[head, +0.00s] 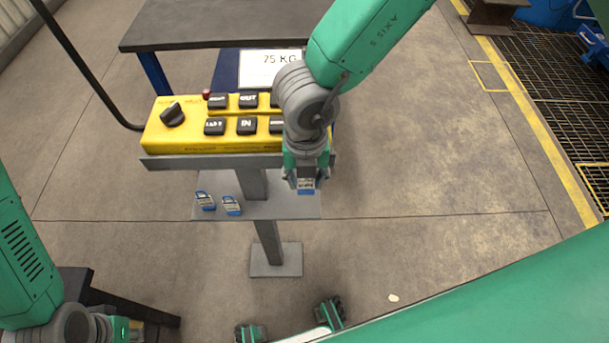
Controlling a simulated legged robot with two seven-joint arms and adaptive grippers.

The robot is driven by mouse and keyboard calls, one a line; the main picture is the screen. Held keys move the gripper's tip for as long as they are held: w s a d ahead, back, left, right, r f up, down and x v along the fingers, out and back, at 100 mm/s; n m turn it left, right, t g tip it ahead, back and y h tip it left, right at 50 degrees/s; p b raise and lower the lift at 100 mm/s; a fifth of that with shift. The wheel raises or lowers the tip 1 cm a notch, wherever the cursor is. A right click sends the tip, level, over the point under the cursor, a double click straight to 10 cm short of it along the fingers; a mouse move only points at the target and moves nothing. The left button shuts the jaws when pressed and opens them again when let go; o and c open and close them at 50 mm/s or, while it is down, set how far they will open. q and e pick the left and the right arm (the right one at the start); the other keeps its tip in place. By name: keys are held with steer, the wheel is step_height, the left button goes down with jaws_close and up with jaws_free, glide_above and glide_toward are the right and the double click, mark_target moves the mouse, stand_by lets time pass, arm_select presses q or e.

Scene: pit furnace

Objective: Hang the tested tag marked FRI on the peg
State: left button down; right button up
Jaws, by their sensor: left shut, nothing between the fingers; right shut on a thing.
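My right gripper (306,178) is shut on a small blue tag (306,187), holding it at the right end of the grey rail (215,162), under the yellow control box. The lettering on this tag is too small to read for sure. Two similar blue and grey tags, a left one (205,201) and a right one (231,205), lie on the grey shelf (285,208) below the rail. I cannot make out the peg; my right gripper and wrist cover part of that area. My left gripper (136,329) is at the bottom left, shut and empty, well away from the tags.
The yellow control box (190,142) with black buttons and a knob sits on a grey post (268,240) with a square foot. Behind are a dark table (200,30) and a white "75 KG" sign (262,66). Open floor lies to the right, before a yellow line.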

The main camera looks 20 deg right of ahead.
steer(key=shift+d, duration=0.1)
steer(key=o, duration=1.1)
steer(key=shift+r, duration=0.1)
steer(key=shift+r, duration=0.3)
step_height(320, 180, up, 11)
steer(key=shift+r, duration=0.1)
